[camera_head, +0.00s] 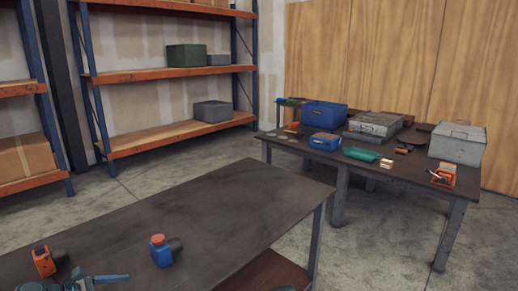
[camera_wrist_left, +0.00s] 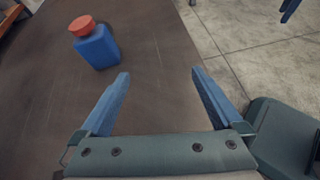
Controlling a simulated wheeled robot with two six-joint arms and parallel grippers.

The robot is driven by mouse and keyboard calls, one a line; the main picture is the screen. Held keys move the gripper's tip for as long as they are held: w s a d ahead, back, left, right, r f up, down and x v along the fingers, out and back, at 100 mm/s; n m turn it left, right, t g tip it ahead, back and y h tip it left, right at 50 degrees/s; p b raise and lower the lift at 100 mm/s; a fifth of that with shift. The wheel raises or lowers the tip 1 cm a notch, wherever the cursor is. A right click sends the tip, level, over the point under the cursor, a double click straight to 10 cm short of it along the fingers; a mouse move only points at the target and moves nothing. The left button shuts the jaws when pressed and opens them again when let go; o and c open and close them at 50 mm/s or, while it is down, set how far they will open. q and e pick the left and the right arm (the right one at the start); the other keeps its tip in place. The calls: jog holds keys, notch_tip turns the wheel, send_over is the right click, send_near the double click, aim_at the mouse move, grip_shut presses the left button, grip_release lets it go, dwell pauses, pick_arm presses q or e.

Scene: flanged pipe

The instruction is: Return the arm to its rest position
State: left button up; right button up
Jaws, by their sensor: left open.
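My left gripper (camera_wrist_left: 160,74) is open in the left wrist view, with its two blue fingers spread and nothing between them. Part of it shows at the bottom left edge of the head view (camera_head: 106,280), low over the near dark table (camera_head: 225,205). A blue bottle with a red cap (camera_head: 161,253) stands on that table, beyond the gripper and apart from it. The bottle also shows in the left wrist view (camera_wrist_left: 97,47), up and left of the fingers. My right gripper is not in view. No flanged pipe can be made out.
The middle of this table is clear. A second table (camera_head: 420,178) at right holds a blue bin (camera_head: 324,115), grey boxes and small items. Orange shelving (camera_head: 170,137) stands behind.

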pick_arm(q)
jog(key=d+f+m+g, duration=0.1)
jog(key=d+m, duration=0.1)
jog(key=d, duration=0.1)
jog(key=d+f+m+g, duration=0.1)
jog(key=d+m, duration=0.1)
jog(key=d, duration=0.2)
jog(key=d+f+m+g+p, duration=0.1)
jog(key=d+m+g, duration=0.1)
jog(key=d, duration=0.2)
jog(key=shift+w+f+y, duration=0.3)
jog(key=shift+w, duration=0.05)
jog(key=s+d+f+m+g+y+p, duration=0.1)
jog(key=s+d+m+y, duration=0.4)
jog(key=d+m, duration=0.6)
jog(key=s+d+f+m+g+y+p, duration=0.1)
jog(key=s+d+f+m+g+y, duration=0.2)
jog(key=d+m, duration=0.8)
jog(key=shift+s+d+f+m+g+y+p, duration=0.15)
jog(key=shift+s+d+m+g+y+p, duration=0.2)
jog(key=shift+s+m+y, duration=0.45)
jog(key=shift+s+a, duration=0.1)
